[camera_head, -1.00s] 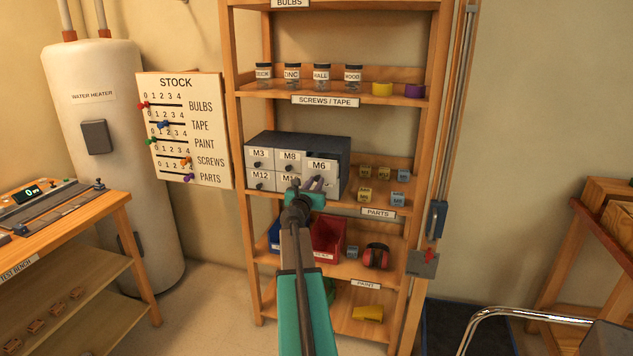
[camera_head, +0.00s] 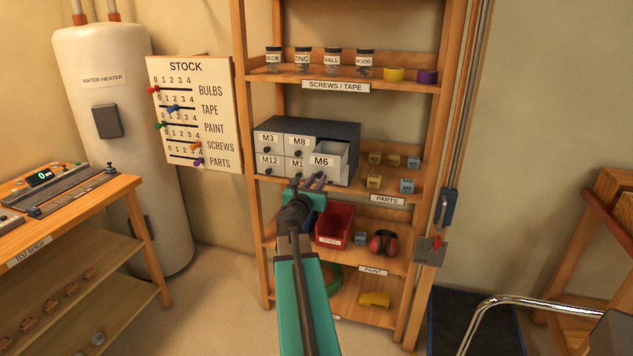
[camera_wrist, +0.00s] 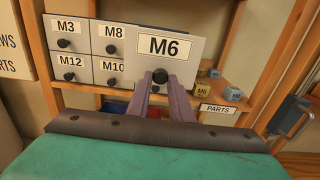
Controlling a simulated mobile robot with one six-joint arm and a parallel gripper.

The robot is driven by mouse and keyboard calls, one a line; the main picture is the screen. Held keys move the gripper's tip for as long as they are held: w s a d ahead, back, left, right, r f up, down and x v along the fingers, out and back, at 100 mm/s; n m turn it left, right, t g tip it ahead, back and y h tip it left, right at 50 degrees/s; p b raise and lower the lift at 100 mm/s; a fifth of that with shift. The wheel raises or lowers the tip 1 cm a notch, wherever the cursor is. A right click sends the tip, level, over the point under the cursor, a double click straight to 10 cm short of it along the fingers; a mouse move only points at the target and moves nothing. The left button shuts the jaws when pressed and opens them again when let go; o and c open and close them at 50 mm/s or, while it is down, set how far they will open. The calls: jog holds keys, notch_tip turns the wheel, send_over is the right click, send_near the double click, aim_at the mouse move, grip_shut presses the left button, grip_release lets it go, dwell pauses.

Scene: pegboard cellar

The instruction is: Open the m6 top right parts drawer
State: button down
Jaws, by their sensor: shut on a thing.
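The M6 drawer (camera_head: 326,162) is the top right drawer of a dark grey parts cabinet (camera_head: 335,132) on the shelf. It stands pulled out in front of the other drawers, and its open top shows. In the wrist view the M6 drawer front (camera_wrist: 180,55) is large and nearer than the other fronts. My gripper (camera_head: 313,182) is at the drawer front from below. In the wrist view my gripper (camera_wrist: 161,82) has its two purple fingers closed on the dark round M6 knob (camera_wrist: 160,76). The drawer front hides part of the lower right drawer.
The M3, M8, M12 and M10 drawers (camera_wrist: 70,62) look shut. Small labelled cubes (camera_head: 375,182) sit right of the cabinet on the PARTS shelf. A red bin (camera_head: 334,226) and red earmuffs (camera_head: 383,242) are on the shelf below.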

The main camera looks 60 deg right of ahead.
jog(key=shift+s, duration=0.2)
jog(key=c, duration=1.6)
grip_release()
jog(key=shift+d, duration=0.1)
jog(key=shift+w, duration=0.1)
